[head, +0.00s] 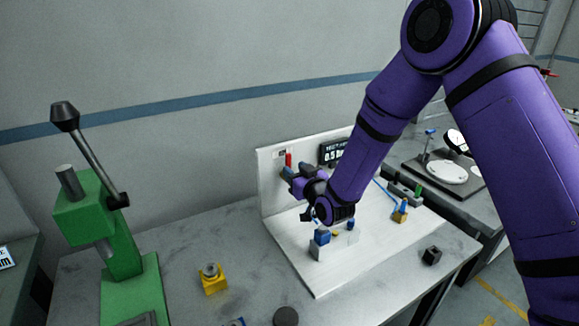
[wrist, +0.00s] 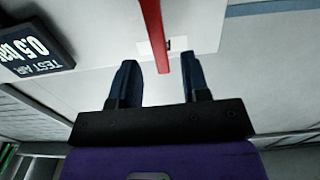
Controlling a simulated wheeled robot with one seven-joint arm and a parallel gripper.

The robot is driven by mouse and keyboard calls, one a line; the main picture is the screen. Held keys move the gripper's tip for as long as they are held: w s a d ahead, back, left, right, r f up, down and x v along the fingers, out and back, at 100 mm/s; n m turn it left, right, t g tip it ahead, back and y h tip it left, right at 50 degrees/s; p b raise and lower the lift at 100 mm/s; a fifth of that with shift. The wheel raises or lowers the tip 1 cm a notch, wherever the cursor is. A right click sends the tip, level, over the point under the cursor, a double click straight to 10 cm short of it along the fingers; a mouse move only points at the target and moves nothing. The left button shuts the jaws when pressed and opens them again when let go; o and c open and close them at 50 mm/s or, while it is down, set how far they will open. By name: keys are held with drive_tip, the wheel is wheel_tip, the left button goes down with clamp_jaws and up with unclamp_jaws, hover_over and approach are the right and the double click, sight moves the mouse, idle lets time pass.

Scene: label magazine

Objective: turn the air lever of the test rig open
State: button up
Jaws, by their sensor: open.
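The red air lever (head: 288,159) stands upright on the white back panel of the test rig (head: 268,185) in the head view. In the wrist view the lever (wrist: 152,32) reaches down from the top edge, and its end lies between the two fingers in the picture. My gripper (head: 287,172) is at the panel, just below the visible red part. In the wrist view my gripper (wrist: 160,68) is open, with a gap on each side of the lever. I cannot tell whether either finger touches it. The lever's lower part is hidden in the head view.
A dark display (head: 333,152) is on the panel right of the lever; it also shows in the wrist view (wrist: 35,45). A blue-topped fixture (head: 321,240) stands on the rig base below my arm. A green press (head: 120,240) and yellow block (head: 213,281) are left.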

drive_tip(key=v, duration=0.6)
drive_tip(key=shift+s+d, duration=0.1)
drive_tip(key=s+d+r+m+g+h, duration=0.1)
drive_tip(key=s+d+r+g+h, duration=0.15)
drive_tip(key=d+r, duration=0.65)
drive_tip(key=s+d+r+m+g+h, duration=0.1)
drive_tip(key=s+d+r+m+h, duration=0.2)
drive_tip(key=d+r, duration=0.6)
drive_tip(key=s+d+r+m+g+h, duration=0.1)
drive_tip(key=s+d, duration=0.3)
drive_tip(key=s, duration=0.5)
drive_tip(key=s+d+r+m+g+h, duration=0.1)
drive_tip(key=s+d+r+g+h, duration=0.1)
drive_tip(key=s, duration=0.7)
drive_tip(key=s+d+r+m+g+h, duration=0.1)
drive_tip(key=s+d+r+g, duration=0.2)
drive_tip(key=s+d, duration=0.4)
drive_tip(key=s, duration=0.3)
drive_tip(key=shift+r+h, duration=0.1)
drive_tip(key=shift+h, duration=0.15)
drive_tip(key=shift+c, duration=0.4)
